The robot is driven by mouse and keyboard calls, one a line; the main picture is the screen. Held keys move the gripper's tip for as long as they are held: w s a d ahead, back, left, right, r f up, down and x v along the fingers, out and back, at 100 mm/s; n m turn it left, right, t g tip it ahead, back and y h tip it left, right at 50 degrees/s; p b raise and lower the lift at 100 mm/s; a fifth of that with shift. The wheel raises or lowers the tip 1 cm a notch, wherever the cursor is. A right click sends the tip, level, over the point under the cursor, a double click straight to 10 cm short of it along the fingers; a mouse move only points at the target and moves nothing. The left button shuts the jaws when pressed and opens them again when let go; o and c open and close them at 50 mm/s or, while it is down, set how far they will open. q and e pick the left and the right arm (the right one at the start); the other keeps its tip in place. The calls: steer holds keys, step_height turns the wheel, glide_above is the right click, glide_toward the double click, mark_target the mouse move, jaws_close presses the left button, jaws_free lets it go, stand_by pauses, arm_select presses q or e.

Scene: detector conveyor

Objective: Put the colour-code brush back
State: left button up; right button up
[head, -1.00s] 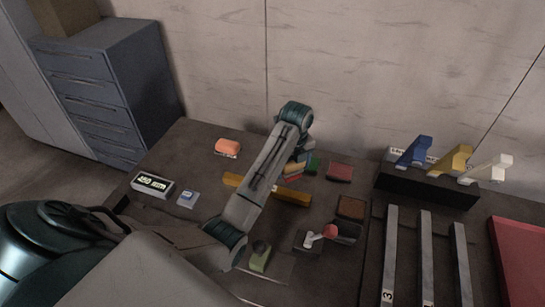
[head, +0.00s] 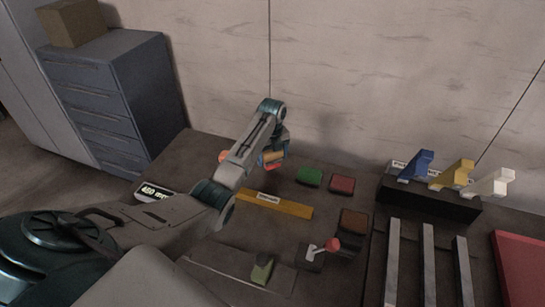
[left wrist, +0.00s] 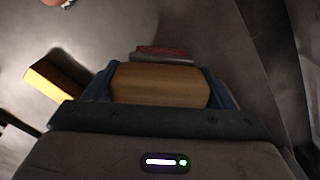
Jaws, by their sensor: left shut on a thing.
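My left gripper (head: 272,160) is shut on a brush with a tan, wood-like body (left wrist: 160,86), held above the table behind the yellow bar. In the left wrist view its body lies between the two blue fingers. A red and grey piece (left wrist: 165,53) shows just past it; I cannot tell whether it belongs to the brush. A green block (head: 310,176), a red block (head: 342,184) and a brown block (head: 353,220) stand to the right of the gripper. My right gripper is not in view.
A yellow bar with a white label (head: 280,206) lies in front of the gripper. A red-knobbed lever (head: 332,244) and a green-topped piece (head: 262,270) stand nearer. A black rack (head: 420,199) holds blue, yellow and white pieces at right. A display (head: 155,190) is partly hidden.

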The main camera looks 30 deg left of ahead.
arm_select(q)
steer(key=shift+f, duration=0.7)
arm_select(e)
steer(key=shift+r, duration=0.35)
arm_select(q)
steer(key=shift+f, duration=0.1)
steer(key=shift+f, duration=0.15)
steer(key=o, duration=0.9)
step_height(320, 180, up, 11)
steer(key=b, duration=0.3)
steer(key=shift+r, duration=0.75)
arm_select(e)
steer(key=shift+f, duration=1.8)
